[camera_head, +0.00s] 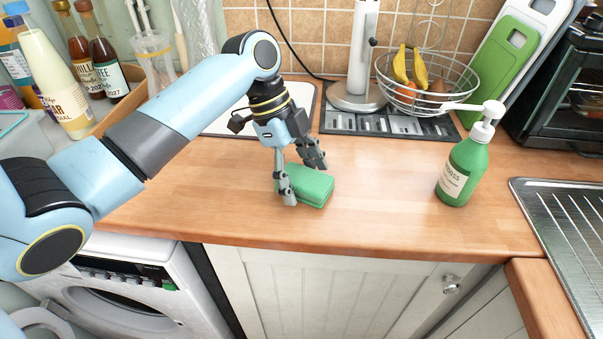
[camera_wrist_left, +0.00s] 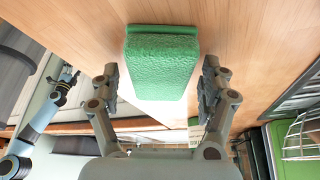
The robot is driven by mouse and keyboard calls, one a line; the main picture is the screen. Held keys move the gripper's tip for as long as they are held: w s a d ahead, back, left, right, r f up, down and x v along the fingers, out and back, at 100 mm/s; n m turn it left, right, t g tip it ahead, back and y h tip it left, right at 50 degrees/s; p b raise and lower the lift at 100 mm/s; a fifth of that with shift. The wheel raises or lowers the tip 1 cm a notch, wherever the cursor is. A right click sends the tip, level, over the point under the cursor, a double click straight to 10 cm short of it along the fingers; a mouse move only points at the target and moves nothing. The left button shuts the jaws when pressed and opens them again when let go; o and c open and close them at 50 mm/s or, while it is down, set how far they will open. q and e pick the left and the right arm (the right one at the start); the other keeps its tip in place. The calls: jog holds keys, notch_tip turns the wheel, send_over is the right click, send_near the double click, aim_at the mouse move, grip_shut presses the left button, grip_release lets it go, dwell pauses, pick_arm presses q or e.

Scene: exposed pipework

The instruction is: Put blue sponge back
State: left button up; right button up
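No blue sponge shows. A green sponge (camera_head: 312,186) lies on the wooden counter in the head view, and its textured face (camera_wrist_left: 160,65) shows in the left wrist view. My left gripper (camera_head: 303,182) points down over the sponge, with one finger at its near left side and the other behind it. In the left wrist view my left gripper (camera_wrist_left: 162,80) is open, its fingers on either side of the sponge with narrow gaps. What seems to be my right gripper (camera_wrist_left: 66,85) is small at the left of that view; its fingers cannot be made out.
A green soap bottle (camera_head: 464,168) stands to the right, before the sink (camera_head: 575,220). A wire fruit basket (camera_head: 428,85), a dark mat (camera_head: 345,123) and a paper towel stand (camera_head: 360,60) are behind. Bottles in a tray (camera_head: 120,108) stand at left. The counter between sponge and soap bottle is clear.

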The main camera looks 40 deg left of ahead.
pick_arm(q)
jog(key=shift+r, duration=0.2)
jog(key=v, duration=1.2)
jog(key=shift+s+f, duration=0.1)
